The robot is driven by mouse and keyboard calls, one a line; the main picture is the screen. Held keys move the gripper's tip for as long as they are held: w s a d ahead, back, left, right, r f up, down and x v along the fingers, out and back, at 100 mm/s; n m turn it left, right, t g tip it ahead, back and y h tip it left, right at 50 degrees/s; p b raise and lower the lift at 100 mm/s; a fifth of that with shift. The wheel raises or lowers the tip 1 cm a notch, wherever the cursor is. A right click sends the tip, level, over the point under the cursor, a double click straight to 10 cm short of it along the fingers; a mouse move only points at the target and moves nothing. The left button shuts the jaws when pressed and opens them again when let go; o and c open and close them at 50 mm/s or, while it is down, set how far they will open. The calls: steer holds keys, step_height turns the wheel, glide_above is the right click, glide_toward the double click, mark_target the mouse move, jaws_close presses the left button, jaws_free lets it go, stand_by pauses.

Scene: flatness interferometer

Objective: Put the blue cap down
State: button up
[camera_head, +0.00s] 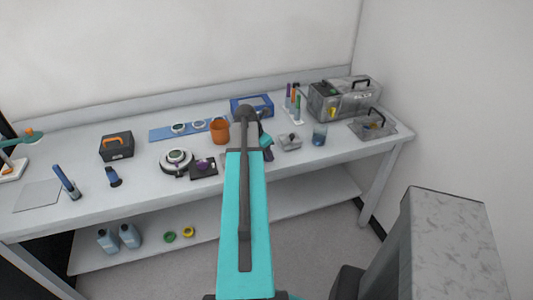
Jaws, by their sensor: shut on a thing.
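My teal arm reaches forward over the middle of the bench, and its links hide much of my gripper (264,132). My gripper is shut on a small blue-teal piece, which I take to be the blue cap (267,141). It shows just right of the arm's far end, between the orange cup and a small clear box. Whether the cap touches the bench or is held above it, I cannot tell.
Around it are the orange cup (220,131), clear box (290,142), blue case (252,106), blue-tinted jar (319,135) and round white instrument (177,161). Clear cases (343,98) stand at the back right. The bench (330,160) is bare along its front right.

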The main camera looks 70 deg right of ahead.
steer(key=shift+f, duration=0.2)
steer(key=o, duration=1)
steer(key=shift+r, duration=0.25)
steer(key=shift+b+v, duration=1.15)
steer(key=shift+v, duration=4.8)
steer(key=shift+s, duration=0.1)
